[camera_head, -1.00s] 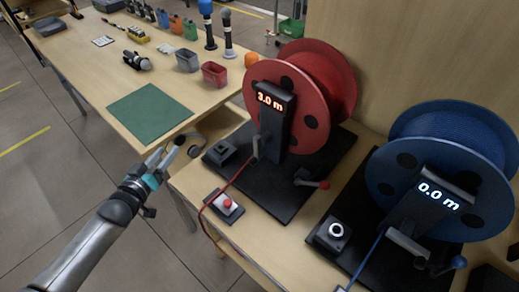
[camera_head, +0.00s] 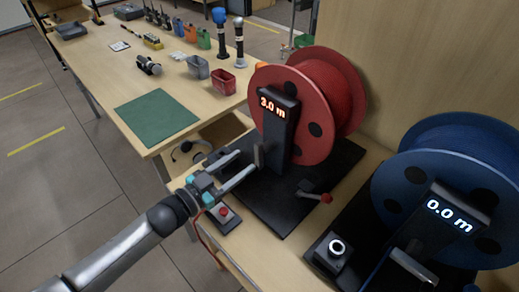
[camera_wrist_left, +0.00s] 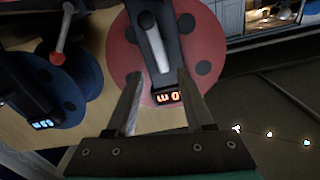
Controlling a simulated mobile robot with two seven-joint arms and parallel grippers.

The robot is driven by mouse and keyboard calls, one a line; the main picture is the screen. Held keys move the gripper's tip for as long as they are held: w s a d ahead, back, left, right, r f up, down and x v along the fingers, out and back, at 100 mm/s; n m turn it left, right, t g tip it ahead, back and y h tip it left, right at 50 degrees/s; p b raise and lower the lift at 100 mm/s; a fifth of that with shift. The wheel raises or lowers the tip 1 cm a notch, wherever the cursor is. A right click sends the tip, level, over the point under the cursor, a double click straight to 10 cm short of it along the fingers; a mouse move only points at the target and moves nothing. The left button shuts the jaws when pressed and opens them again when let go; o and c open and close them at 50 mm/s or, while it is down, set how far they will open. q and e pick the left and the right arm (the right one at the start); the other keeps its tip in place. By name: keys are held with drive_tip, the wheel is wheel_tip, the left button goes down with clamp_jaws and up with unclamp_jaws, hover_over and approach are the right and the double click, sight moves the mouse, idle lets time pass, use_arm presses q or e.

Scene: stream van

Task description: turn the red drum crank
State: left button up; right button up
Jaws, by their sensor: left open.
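The red drum (camera_head: 335,85) stands on a black base and its display (camera_head: 278,104) reads 3.0 m. Its crank (camera_head: 318,195), a dark arm with a red knob, sticks out low at the drum's front right. My left gripper (camera_head: 247,163) is open and empty, left of the drum's display post and apart from the crank. In the left wrist view the open fingers (camera_wrist_left: 159,75) point at the red drum face (camera_wrist_left: 205,45), with the lit display between them. A red knob on a grey arm (camera_wrist_left: 58,56) shows at upper left there. My right gripper is not in view.
A blue drum (camera_head: 455,150) reading 0.0 m stands at the right. A red button box (camera_head: 224,213) sits below my left gripper. A green mat (camera_head: 155,118), bins and bottles lie on the long table behind. A headset (camera_head: 188,150) lies beyond my gripper.

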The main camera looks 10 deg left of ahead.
sight(257, 152)
use_arm(q)
drive_tip(key=x, duration=0.7)
drive_tip(key=shift+w+d+b, duration=0.1)
drive_tip(key=shift+w+b, duration=0.15)
drive_tip(key=shift+b, duration=0.15)
drive_tip(key=shift+f, duration=0.1)
clamp_jaws()
drive_tip(key=shift+s, duration=0.15)
